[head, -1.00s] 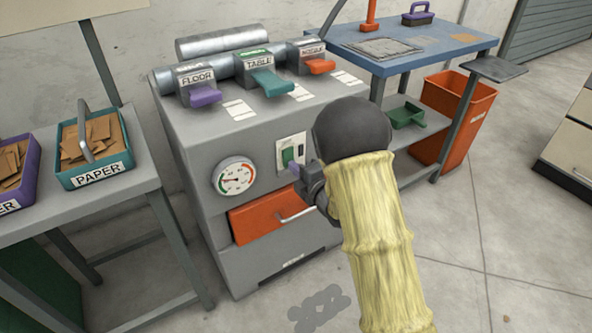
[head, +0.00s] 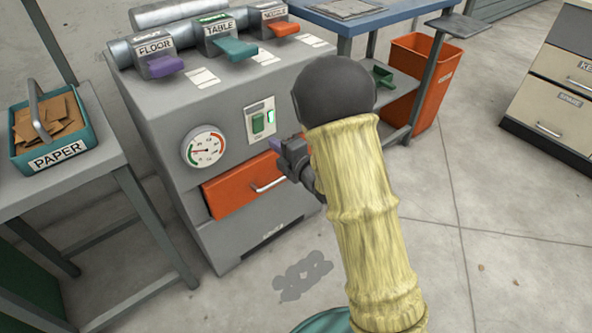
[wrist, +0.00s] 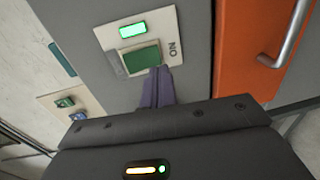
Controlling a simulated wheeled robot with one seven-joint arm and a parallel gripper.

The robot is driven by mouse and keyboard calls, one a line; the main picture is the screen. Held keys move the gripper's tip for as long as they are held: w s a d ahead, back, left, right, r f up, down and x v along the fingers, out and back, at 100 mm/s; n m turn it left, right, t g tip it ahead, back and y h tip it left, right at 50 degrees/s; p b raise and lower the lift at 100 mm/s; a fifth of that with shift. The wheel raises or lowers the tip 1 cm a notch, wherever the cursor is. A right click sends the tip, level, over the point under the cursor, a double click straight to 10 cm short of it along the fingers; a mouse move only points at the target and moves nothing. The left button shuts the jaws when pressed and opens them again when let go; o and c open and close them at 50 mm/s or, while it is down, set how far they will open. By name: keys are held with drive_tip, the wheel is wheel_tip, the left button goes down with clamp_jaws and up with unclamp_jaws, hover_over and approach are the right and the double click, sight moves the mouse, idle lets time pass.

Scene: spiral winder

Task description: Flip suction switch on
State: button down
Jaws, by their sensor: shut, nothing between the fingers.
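The suction switch (head: 258,122) is a green rocker on a pale plate on the front of the grey cabinet, right of a round gauge. In the wrist view the green rocker (wrist: 140,58) sits beside a brightly lit green lamp (wrist: 132,30) and the word ON. My gripper (head: 276,144) is shut and empty, with its purple fingers just below and right of the switch plate. In the wrist view the fingertips (wrist: 158,74) overlap the plate's edge near the rocker; whether they touch cannot be told.
The gauge (head: 204,147) and orange drawer (head: 230,187) with its protruding handle are close to my gripper. Purple, teal and orange levers stick out above. A side table with a paper bin (head: 58,140) stands left, a blue table (head: 365,20) behind.

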drive_tip(key=f+p+v, duration=0.1)
drive_tip(key=f+v, duration=0.1)
drive_tip(key=v, duration=0.7)
drive_tip(key=shift+s+d, duration=0.2)
